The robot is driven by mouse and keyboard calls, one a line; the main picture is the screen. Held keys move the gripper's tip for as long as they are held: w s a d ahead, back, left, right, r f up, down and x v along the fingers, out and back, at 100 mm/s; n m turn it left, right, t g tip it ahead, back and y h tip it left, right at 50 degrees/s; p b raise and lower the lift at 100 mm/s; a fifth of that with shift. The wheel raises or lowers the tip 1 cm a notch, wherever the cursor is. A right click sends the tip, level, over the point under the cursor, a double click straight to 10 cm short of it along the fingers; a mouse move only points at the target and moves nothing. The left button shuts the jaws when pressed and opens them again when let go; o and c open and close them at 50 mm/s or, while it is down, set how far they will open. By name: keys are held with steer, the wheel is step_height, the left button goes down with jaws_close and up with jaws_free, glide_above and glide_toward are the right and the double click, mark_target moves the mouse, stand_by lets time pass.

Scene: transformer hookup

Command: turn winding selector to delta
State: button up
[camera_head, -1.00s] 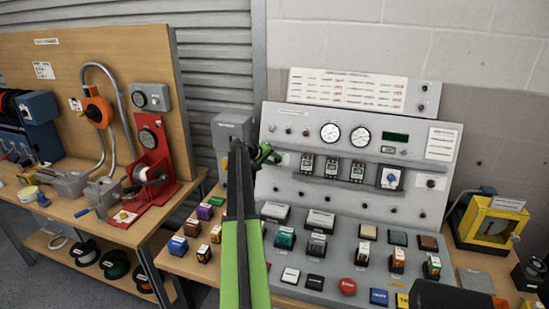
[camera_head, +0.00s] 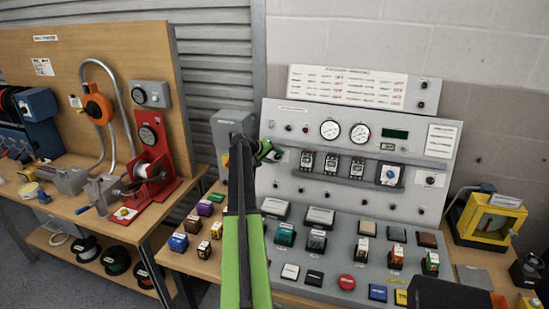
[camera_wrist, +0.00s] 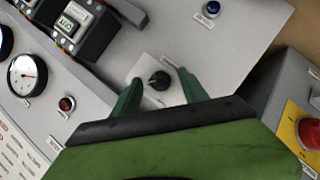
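In the wrist view a black rotary knob (camera_wrist: 159,81) sits on a white square plate (camera_wrist: 146,69) on the grey panel. The plate's lettering is too small to read, so I cannot tell the knob's setting. My gripper (camera_wrist: 160,77) is open, with one green finger on each side of the knob; I cannot tell if they touch it. In the head view my gripper (camera_head: 266,152) is at the left side of the sloped control panel (camera_head: 310,112) and hides most of this knob. Another knob, blue and white (camera_head: 389,175), is farther right on the panel.
A grey box (camera_head: 231,121) stands close left of my gripper; its red and yellow part (camera_wrist: 308,131) shows in the wrist view. Relay modules (camera_head: 331,164) stick out to the right. Several buttons and blocks cover the lower panel. A yellow device (camera_head: 491,222) stands at far right.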

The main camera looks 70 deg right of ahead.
steer(key=p+v, duration=1)
steer(key=v, duration=0.7)
steer(key=shift+a, duration=0.2)
steer(key=shift+w, duration=0.15)
